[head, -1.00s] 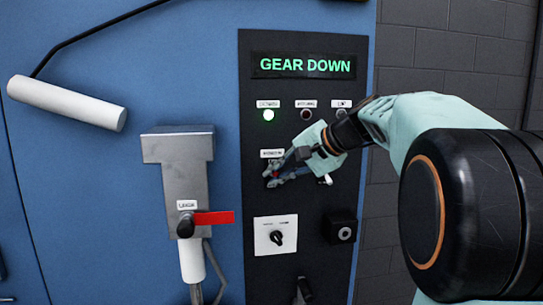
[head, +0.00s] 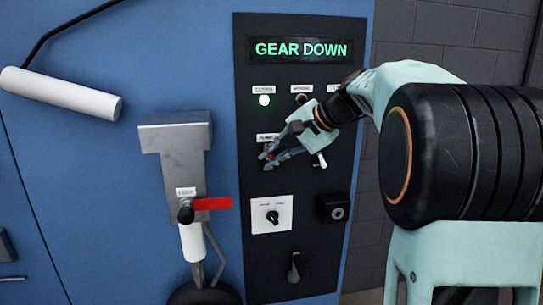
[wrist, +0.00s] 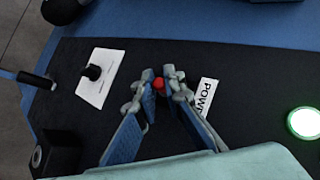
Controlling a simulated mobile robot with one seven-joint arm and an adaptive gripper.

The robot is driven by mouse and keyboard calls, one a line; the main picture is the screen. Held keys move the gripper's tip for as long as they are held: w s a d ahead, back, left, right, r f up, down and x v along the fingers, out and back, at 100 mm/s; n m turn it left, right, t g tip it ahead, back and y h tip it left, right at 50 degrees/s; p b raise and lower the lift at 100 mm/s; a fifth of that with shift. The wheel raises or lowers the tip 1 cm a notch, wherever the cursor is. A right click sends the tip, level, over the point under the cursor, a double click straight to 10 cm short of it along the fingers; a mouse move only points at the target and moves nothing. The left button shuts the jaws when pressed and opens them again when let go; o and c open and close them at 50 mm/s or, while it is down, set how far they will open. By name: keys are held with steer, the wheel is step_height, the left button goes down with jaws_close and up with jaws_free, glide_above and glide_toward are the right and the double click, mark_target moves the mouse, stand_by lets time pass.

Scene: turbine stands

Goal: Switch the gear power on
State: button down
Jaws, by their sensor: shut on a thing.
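The black control panel (head: 300,205) carries a lit display (head: 300,49) reading "GEAR DOWN". A small red-tipped switch (wrist: 158,84) sits beside a label reading "POW..." (wrist: 206,95) in the wrist view. My gripper (wrist: 158,80) is shut on this red tip, with one fingertip on each side of it. In the head view my gripper (head: 268,158) reaches the panel from the right, just below a small white label (head: 267,137), and hides most of the switch. The way the switch is set cannot be told.
A lit green lamp (head: 264,100) and a dark lamp (head: 302,99) sit above my gripper. A silver toggle (head: 320,160), a rotary knob on a white plate (head: 288,215) and a black lever (head: 294,268) are close by. A grey box with a red lever (head: 212,203) stands left.

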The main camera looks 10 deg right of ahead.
steer(key=c, duration=2)
jaws_free()
steer(key=v, duration=1.2)
